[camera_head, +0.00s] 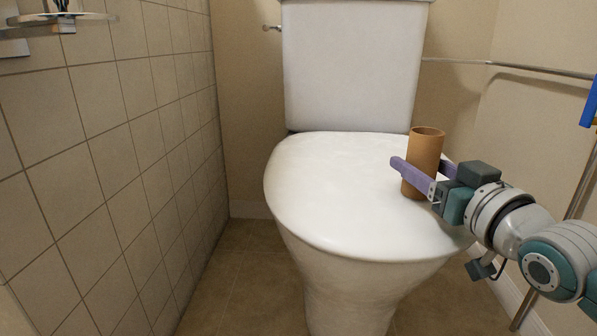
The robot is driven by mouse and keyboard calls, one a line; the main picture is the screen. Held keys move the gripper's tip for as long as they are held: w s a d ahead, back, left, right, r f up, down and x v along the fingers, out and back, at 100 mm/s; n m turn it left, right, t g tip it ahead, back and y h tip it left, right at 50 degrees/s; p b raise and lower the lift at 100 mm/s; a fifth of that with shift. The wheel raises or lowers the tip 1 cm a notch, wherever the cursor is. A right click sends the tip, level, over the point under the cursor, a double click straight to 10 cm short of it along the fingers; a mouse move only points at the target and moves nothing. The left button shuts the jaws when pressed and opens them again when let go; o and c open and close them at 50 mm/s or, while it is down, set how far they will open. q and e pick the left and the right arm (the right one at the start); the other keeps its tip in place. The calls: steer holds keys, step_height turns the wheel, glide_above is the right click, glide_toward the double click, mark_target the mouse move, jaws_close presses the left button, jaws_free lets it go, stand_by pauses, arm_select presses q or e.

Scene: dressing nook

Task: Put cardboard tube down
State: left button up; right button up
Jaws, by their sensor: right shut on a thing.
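The brown cardboard tube (424,152) is upright at the right part of the closed white toilet lid (330,195). My right gripper (420,172) comes in from the right and is shut on the tube, with one purple finger in front of it and the other behind. The tube's lower end shows against the lid; I cannot tell for sure whether it touches the lid. My left gripper is not in view.
The toilet tank (352,65) stands behind the lid. A tiled wall (110,150) is on the left, and a metal rail (510,66) runs along the right wall. The left and middle of the lid are clear.

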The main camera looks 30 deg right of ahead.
steer(key=shift+f, duration=0.15)
steer(key=o, duration=1.3)
steer(key=shift+s+a+r+p, duration=0.1)
steer(key=shift+s+r+p, duration=0.2)
steer(key=shift+p, duration=0.15)
steer(key=p+v, duration=0.4)
steer(key=v, duration=0.6)
steer(key=shift+s+p, duration=0.1)
steer(key=shift+p, duration=0.25)
steer(key=shift+s+f, duration=0.1)
steer(key=shift+s, duration=0.55)
